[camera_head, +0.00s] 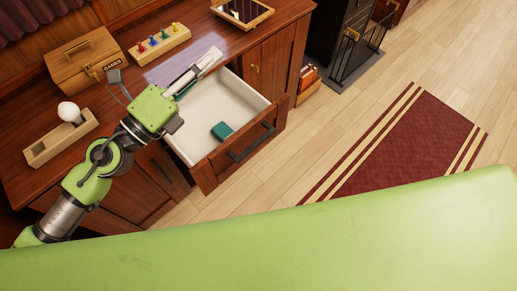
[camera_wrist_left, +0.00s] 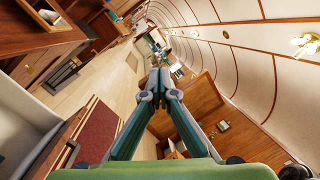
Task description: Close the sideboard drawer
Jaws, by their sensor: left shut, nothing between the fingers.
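The sideboard drawer (camera_head: 206,172) is pulled out, with a reddish-brown wooden front, a dark bar handle (camera_head: 251,142) and a pale inside. A small teal item (camera_head: 222,131) lies in it. The sideboard (camera_head: 150,75) is reddish-brown wood. My left gripper (camera_head: 212,58) is shut and empty, above the back edge of the drawer by the sideboard top. In the left wrist view its fingertips (camera_wrist_left: 158,80) are together, and the drawer's pale inside and wooden front (camera_wrist_left: 47,148) show at the left. My right gripper is not in view.
On the sideboard top are a wooden games box (camera_head: 83,65), a peg board with coloured pegs (camera_head: 160,43), a tray (camera_head: 243,13) and a wooden holder with a white bulb (camera_head: 62,137). Wooden floor and a red striped rug (camera_head: 410,145) lie in front.

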